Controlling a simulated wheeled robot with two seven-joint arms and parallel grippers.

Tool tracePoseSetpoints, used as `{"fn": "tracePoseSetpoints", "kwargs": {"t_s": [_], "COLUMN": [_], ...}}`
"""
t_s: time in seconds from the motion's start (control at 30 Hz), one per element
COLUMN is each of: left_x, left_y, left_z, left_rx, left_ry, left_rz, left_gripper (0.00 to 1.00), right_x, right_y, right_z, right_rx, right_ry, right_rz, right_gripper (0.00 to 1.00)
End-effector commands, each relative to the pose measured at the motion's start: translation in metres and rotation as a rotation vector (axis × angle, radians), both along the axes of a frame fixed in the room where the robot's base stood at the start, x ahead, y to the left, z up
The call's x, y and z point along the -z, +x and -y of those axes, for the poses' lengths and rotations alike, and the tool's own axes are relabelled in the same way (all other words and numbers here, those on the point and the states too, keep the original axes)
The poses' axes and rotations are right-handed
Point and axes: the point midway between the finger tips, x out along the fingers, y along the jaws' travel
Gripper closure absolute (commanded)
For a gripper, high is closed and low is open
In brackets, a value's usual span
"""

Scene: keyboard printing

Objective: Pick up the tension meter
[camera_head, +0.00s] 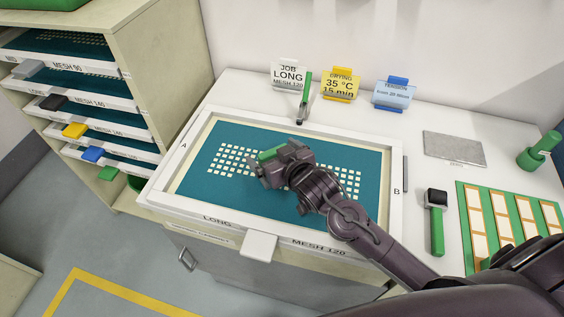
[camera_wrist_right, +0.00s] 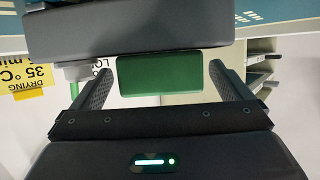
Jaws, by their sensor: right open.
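My right gripper (camera_wrist_right: 160,88) is open, with one finger on each side of the block and visible gaps to both. In the head view the gripper (camera_head: 272,160) is over the teal mesh of the framed screen (camera_head: 220,185). The rest of the meter is hidden by the gripper. My left gripper is not in view.
A green-handled tool with a dark head (camera_head: 437,222) lies right of the frame. Another green-handled tool (camera_head: 305,98) is behind it. Signs (camera_head: 394,94) stand along the wall. A grey plate (camera_head: 454,149), a green stamp-like object (camera_head: 538,150) and a green panel (camera_head: 480,190) are at right.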

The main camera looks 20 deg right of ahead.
Motion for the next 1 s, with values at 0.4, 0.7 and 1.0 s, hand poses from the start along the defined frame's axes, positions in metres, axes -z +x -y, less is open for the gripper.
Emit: {"fn": "tracePoseSetpoints", "kwargs": {"t_s": [0.4,0.7,1.0], "left_x": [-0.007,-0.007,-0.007], "left_y": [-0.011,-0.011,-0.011], "left_z": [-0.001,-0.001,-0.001], "left_rx": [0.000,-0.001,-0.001], "left_ry": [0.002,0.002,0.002], "left_rz": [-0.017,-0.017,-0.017], "left_gripper": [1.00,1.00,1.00], "right_x": [0.013,0.013,0.012], "right_y": [0.027,0.026,0.027], "right_z": [-0.006,-0.006,-0.006], "right_rx": [-0.001,0.000,0.000], "right_ry": [0.001,0.000,0.001], "right_rz": [0.001,0.000,0.003], "right_gripper": [0.02,0.29,0.67]}}
